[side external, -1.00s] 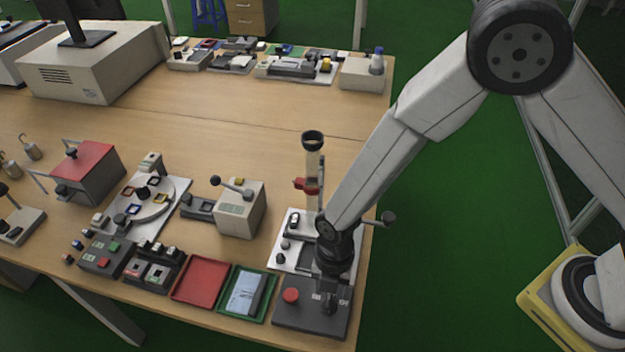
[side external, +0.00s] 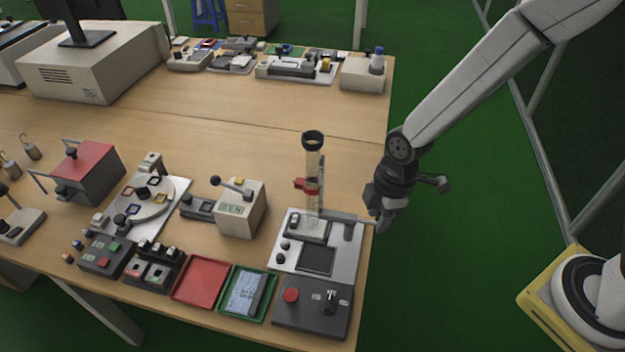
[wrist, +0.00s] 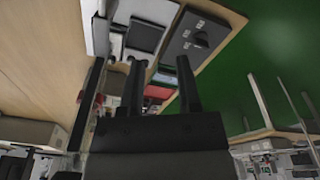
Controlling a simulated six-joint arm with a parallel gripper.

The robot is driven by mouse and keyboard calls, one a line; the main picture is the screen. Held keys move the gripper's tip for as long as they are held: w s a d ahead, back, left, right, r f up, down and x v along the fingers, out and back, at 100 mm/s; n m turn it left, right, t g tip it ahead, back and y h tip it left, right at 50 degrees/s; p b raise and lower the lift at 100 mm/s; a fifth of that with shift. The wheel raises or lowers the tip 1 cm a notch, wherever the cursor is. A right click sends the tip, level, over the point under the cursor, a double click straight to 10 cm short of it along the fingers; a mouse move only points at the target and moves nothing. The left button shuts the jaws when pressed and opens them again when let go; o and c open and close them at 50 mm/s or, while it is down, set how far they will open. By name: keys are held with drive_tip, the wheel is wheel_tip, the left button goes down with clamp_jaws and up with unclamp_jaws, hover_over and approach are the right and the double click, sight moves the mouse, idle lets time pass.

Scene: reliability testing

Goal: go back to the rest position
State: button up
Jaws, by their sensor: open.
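My gripper (side external: 380,222) hangs off the right edge of the wooden bench, beside the tall tube tester. Its fingers are blurred against the bench edge in the side view. In the wrist view, its two dark fingers (wrist: 160,72) stand apart with nothing between them. The tube tester (side external: 313,180) stands upright on a light plate, with a red clamp on its tube. The dark control box (side external: 312,308) with a red button and a black knob sits in front of the plate. No rest position is marked in the views.
A lever fixture (side external: 241,210) and a round turntable (side external: 150,200) stand further left.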

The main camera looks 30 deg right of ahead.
drive_tip(key=s+d+r+m+t, duration=0.1)
drive_tip(key=s+d+r+m, duration=0.1)
drive_tip(key=d+m, duration=0.4)
drive_tip(key=s+d+r+m+h, duration=0.1)
drive_tip(key=s+d+r+m, duration=0.2)
drive_tip(key=d+r+m, duration=0.2)
drive_tip(key=d+m, duration=0.2)
drive_tip(key=m, duration=0.1)
drive_tip(key=shift+d+r+t, duration=0.15)
drive_tip(key=shift+t, duration=0.25)
